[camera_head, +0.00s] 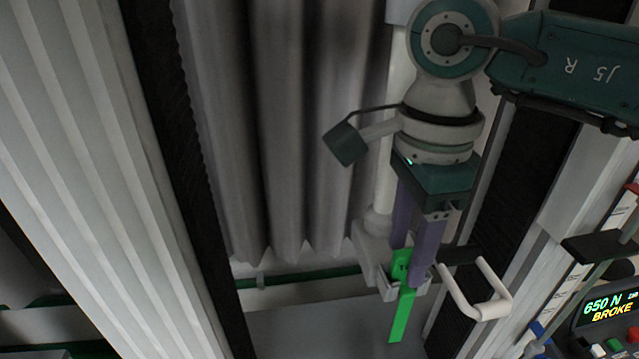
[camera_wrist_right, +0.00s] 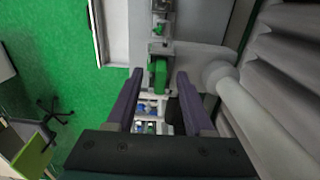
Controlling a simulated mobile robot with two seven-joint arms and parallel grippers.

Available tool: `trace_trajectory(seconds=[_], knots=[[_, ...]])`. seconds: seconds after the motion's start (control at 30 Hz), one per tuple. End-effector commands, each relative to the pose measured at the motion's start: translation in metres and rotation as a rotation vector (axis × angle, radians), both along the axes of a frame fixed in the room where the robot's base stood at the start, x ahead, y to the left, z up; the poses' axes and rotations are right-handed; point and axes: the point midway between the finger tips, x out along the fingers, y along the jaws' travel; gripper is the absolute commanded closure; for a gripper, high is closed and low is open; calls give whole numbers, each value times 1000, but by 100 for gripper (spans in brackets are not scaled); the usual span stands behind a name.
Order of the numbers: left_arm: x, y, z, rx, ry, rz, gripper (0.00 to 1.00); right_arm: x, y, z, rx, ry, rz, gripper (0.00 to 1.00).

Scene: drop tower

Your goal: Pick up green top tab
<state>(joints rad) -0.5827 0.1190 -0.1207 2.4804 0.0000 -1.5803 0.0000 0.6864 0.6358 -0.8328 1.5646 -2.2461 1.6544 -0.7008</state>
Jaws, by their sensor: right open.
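The green top tab (camera_head: 402,318) is a bright green strip. Its upper part shows between my gripper's fingers and its lower part hangs below a light grey holder (camera_head: 372,250). In the right wrist view the green tab (camera_wrist_right: 160,74) lies ahead, between the two fingertips as seen from there. My right gripper (camera_head: 409,265) has purple fingers pointing down at the tab. In the right wrist view the right gripper (camera_wrist_right: 158,76) is open, with a gap on both sides of the tab. Contact is not visible. My left gripper is not in view.
A white handle (camera_head: 488,300) sticks out just right of the tab. A display reading "650 N BROKE" (camera_head: 608,308) is at the lower right. Grey pleated panels (camera_head: 285,130) fill the middle back. In the wrist view, a chair (camera_wrist_right: 54,112) stands on green floor.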

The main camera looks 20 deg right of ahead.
Motion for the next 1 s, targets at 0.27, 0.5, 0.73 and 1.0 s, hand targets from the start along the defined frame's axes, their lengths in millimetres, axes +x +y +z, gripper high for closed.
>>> trace_trajectory(seconds=[0.27,0.5,0.73,1.0], knots=[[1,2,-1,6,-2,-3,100,0,0,0,0,0,0,60],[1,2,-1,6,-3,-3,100,0,0,0,0,0,-1,87],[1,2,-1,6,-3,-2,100,0,0,0,0,0,-1,100],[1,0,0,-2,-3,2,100,0,0,0,0,0,-1,100]])
